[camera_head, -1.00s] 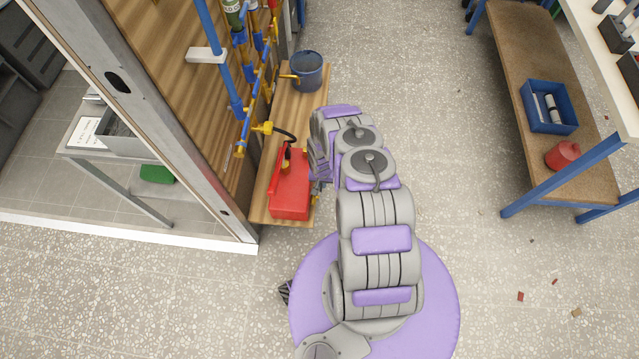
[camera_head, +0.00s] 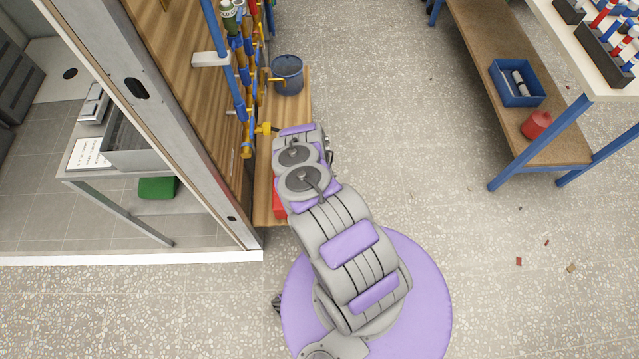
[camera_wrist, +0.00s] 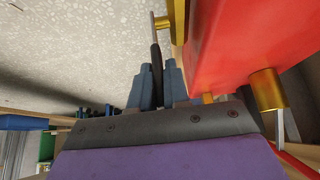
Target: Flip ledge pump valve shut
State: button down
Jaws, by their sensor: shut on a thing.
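The red pump (camera_wrist: 235,40) fills the upper right of the wrist view. A brass valve fitting (camera_wrist: 172,22) sticks out from its side, with a thin metal lever that has a black grip (camera_wrist: 156,62). My gripper (camera_wrist: 158,80) is closed around the black grip, one blue-grey finger on each side. A second brass fitting (camera_wrist: 266,88) with a metal lever shows lower on the pump. In the head view only a strip of the red pump (camera_head: 279,206) shows on the wooden ledge (camera_head: 297,100). My arm hides the rest, the valve and my gripper.
A dark blue bucket (camera_head: 288,76) stands farther back on the ledge. Blue and yellow pipes (camera_head: 246,100) run along the wooden wall at the left. A workbench (camera_head: 500,60) with a blue tray (camera_head: 516,84) and red can (camera_head: 536,125) stands right. Open floor lies between.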

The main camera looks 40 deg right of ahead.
jog(key=shift+s+a+t+h+b, duration=0.3)
jog(key=shift+s+t+b, duration=0.1)
jog(key=shift+t, duration=0.1)
jog(key=shift+f, duration=0.1)
jog(key=c, duration=1.2)
grip_release()
jog(key=shift+r, duration=0.35)
jog(key=p+v, duration=0.6)
jog(key=v, duration=1)
jog(key=shift+s+a+r, duration=0.2)
jog(key=shift+a, duration=0.05)
